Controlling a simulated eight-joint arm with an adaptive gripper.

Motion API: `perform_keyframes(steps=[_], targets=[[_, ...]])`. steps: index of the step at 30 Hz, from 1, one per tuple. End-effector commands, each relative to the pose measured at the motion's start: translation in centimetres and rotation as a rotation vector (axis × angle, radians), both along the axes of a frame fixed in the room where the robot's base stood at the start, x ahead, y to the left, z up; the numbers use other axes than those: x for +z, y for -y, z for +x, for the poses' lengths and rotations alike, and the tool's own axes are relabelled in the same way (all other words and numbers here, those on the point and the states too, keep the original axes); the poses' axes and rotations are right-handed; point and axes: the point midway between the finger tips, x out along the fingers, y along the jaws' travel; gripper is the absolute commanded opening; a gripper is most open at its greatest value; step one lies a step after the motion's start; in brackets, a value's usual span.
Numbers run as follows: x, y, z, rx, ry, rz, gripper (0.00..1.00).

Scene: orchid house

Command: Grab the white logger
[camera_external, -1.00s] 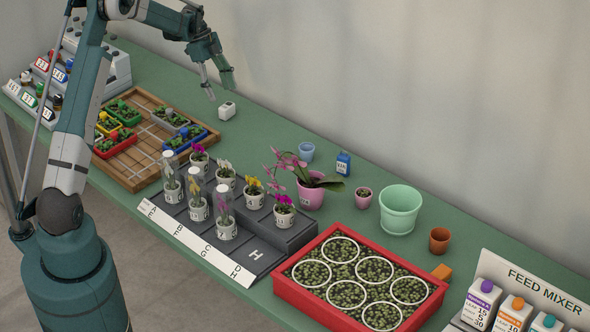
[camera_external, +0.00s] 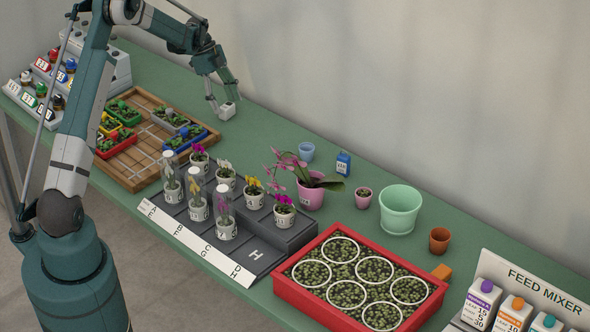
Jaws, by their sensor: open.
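The white logger (camera_external: 227,111) is a small white block on the green bench, behind the wooden tray and near the wall side. My gripper (camera_external: 223,101) is down at the logger, with its fingers open around or just beside it. One finger shows on the left of the logger and the other at its upper right. The fingers cover part of the logger's top, and I cannot tell whether they touch it.
The wooden tray (camera_external: 134,166) with small coloured pots lies to the left front. Orchids in pots stand on a dark stepped rack (camera_external: 262,237). A blue cup (camera_external: 306,151) and a blue carton (camera_external: 343,163) stand to the right. The bench between logger and cup is clear.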

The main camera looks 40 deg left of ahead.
Motion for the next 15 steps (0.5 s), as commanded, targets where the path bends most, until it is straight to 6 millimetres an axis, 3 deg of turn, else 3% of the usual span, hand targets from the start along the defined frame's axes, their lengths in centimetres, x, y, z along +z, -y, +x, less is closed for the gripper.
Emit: perform_keyframes(steps=[6, 15], targets=[[-2.0, 0.8, 0.1, -0.001, 0.0, 0.0, 0.54], [-2.3, 0.9, 0.1, 0.0, 0.0, 0.0, 0.54]])
